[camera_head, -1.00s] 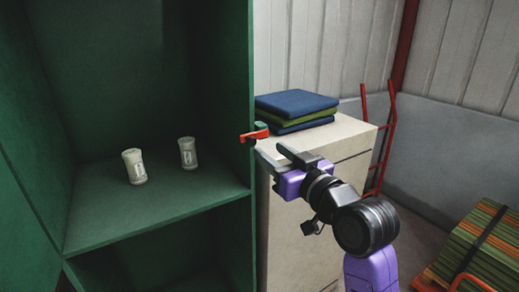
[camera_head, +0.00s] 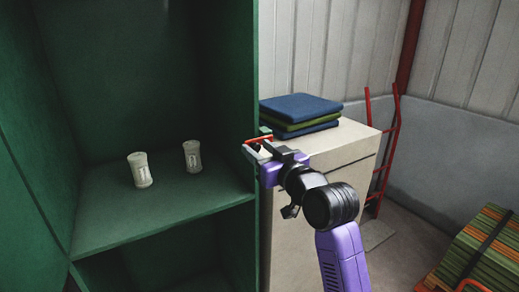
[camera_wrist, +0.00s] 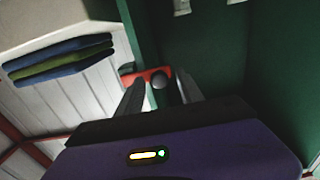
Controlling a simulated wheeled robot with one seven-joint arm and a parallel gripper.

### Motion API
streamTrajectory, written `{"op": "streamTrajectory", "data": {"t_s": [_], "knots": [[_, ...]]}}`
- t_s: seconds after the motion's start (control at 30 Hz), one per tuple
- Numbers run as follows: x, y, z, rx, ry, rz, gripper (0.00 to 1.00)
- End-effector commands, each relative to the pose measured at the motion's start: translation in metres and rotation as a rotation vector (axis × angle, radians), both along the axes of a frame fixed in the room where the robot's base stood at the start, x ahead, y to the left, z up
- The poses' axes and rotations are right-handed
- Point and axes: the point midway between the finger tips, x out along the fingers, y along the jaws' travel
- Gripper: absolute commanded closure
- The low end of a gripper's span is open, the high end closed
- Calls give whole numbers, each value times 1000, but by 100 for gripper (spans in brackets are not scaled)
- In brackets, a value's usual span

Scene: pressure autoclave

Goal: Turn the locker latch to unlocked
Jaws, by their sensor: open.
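The locker (camera_head: 140,215) is green and stands open on the left. Its latch (camera_head: 262,139) is a small red lever on the right side wall's front edge. In the wrist view the red latch (camera_wrist: 132,76) lies just past the fingertips, with a dark round knob (camera_wrist: 159,82) between the fingers. My gripper (camera_head: 264,150) is open, with its fingers on either side of the latch area. The wrist view also shows my gripper (camera_wrist: 160,90) open. The fingers partly hide the latch in the head view, and I cannot tell whether they touch it.
Two white canisters (camera_head: 140,170) (camera_head: 191,156) stand on the locker shelf. A beige cabinet (camera_head: 345,145) with folded blue and green cloths (camera_head: 300,108) stands right of the locker. A red hand truck (camera_head: 393,130) and a strapped green stack (camera_head: 490,245) are farther right.

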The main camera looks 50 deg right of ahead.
Motion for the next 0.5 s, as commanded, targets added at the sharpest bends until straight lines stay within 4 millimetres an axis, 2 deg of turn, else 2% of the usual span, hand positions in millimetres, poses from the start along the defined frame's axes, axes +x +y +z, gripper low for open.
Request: {"op": "streamTrajectory", "data": {"t_s": [0.03,0.23,0.27,0.5], "knots": [[0,0,0,0,0,0,58],[0,0,0,0,0,0,97],[0,0,0,0,0,0,100],[0,0,0,0,0,0,100]]}}
